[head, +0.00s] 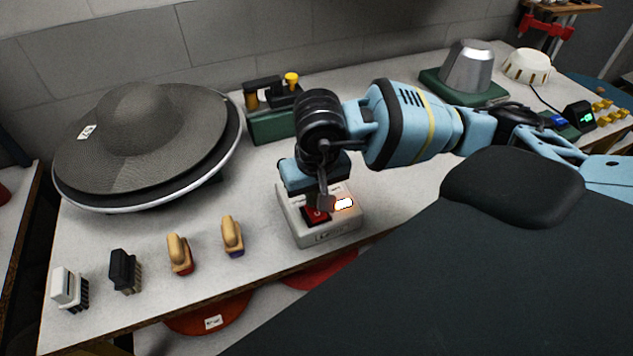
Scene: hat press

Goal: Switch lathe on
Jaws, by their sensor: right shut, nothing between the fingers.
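A grey switch box (327,238) sits near the front edge of the white table. On its top are a red button (313,217) and a glowing white-orange one (344,203). My right gripper (325,203) points down over the box with its fingers shut and empty. Its tips are at the red button, beside the lit one; I cannot tell if they touch. The lathe is probably the large round disc (140,150) with a grey domed hat on it at left. My left gripper is not in view.
Brushes with wooden handles (178,254) and black and white brushes (125,270) stand along the front edge. A green tool block (270,125) is behind the box. A metal hat form (467,68) stands at the back right. My dark body covers the lower right.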

